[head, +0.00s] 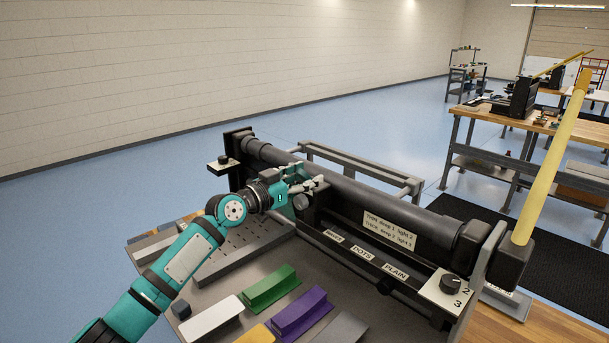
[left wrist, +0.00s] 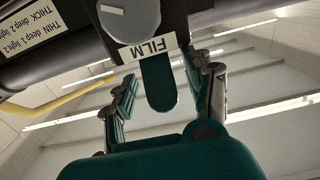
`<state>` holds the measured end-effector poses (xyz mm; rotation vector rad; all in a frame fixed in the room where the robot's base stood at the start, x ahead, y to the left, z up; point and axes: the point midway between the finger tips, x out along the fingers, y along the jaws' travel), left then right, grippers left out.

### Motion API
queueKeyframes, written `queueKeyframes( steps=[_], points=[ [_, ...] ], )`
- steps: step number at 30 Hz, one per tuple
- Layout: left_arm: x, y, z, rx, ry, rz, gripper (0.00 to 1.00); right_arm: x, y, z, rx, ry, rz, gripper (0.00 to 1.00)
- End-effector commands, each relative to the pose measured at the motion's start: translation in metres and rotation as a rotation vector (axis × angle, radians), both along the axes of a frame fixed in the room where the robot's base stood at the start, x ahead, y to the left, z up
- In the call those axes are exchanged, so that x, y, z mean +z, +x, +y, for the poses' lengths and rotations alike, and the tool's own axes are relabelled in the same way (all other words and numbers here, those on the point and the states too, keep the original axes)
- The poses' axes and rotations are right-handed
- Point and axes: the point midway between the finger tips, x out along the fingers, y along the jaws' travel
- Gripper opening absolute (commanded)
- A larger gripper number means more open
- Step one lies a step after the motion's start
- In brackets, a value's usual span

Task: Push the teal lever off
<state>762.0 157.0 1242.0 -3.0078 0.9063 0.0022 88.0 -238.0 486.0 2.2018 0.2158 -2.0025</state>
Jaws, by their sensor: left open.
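The teal lever (left wrist: 158,84) shows in the left wrist view as a rounded tab below a white label reading FILM (left wrist: 148,48). It sits between the two fingers of my left gripper, with a gap visible on each side. In the head view my left gripper (head: 312,184) is open at the front of the dark press (head: 345,195), near its left part. The lever cannot be made out there, as the gripper is in front of that spot. My right gripper is not in view.
The press has labels DOTS and PLAIN, a black knob (head: 450,284) and a long yellow handle (head: 553,160) at right. Green (head: 270,287), purple (head: 301,314), white and yellow blocks lie on the grey bench in front. A wooden workbench (head: 515,117) stands behind right.

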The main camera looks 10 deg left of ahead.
Motion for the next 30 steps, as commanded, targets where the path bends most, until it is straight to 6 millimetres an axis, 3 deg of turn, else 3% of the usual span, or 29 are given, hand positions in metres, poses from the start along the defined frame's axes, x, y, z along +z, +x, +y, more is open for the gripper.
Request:
queueKeyframes(
  steps=[6, 18, 30],
  points=[
    [0.0001, 0.0001, 0.0001, 0.0, 0.0, 0.0, 0.49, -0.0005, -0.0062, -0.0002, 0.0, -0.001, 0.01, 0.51],
    [0.0002, -0.0002, 0.0004, 0.0, 0.0, 0.0, 0.0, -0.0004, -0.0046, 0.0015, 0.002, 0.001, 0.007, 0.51],
    [0.0005, 0.0045, 0.0, 0.0, 0.005, 0.01, 0.0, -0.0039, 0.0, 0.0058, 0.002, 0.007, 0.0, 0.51]
  ],
)
